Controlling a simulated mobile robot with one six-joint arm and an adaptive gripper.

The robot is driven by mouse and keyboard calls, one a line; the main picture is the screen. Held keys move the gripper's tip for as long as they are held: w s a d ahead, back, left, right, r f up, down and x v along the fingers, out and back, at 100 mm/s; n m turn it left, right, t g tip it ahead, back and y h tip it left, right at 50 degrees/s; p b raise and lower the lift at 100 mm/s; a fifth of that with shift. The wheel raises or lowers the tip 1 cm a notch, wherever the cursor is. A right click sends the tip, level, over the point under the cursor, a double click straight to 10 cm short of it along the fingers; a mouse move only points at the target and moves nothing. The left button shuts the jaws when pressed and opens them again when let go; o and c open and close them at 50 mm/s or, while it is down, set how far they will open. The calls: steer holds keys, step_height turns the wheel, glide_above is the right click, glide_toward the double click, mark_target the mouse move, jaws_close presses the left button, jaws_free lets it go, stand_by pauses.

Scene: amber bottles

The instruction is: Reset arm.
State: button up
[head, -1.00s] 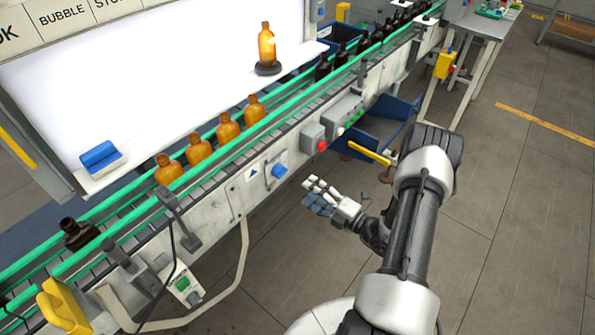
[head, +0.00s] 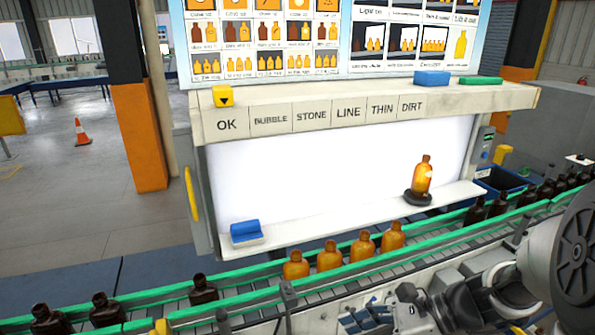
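My arm (head: 555,255) comes in at the lower right of the head view. My gripper (head: 368,318) shows at the bottom edge, in front of the conveyor, partly cut off by the frame. Its fingers hold nothing that I can see, and their spacing is unclear. An amber bottle (head: 422,178) stands upright on a dark round stand (head: 418,198) on the lit inspection shelf. Several amber bottles (head: 330,256) stand in a row on the conveyor, beyond my gripper.
Dark bottles (head: 203,290) stand on the conveyor (head: 255,296) at left, more at far right. A blue block (head: 245,230) lies on the shelf's left end. A labelled board (head: 345,113) and posters hang above. Open floor with a cone (head: 82,132) lies at left.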

steer(key=s+d+r+n+t+h, duration=0.1)
steer(key=s+r+n+h, duration=0.3)
steer(key=n, duration=0.6)
steer(key=s+d+r+n+t+h, duration=0.2)
steer(key=s+r+n+h, duration=0.2)
steer(key=s+n+h, duration=0.3)
steer(key=s+n, duration=0.2)
steer(key=n, duration=0.2)
steer(key=shift+s+d, duration=0.2)
steer(key=shift+d, duration=0.2)
steer(key=shift+c, duration=0.6)
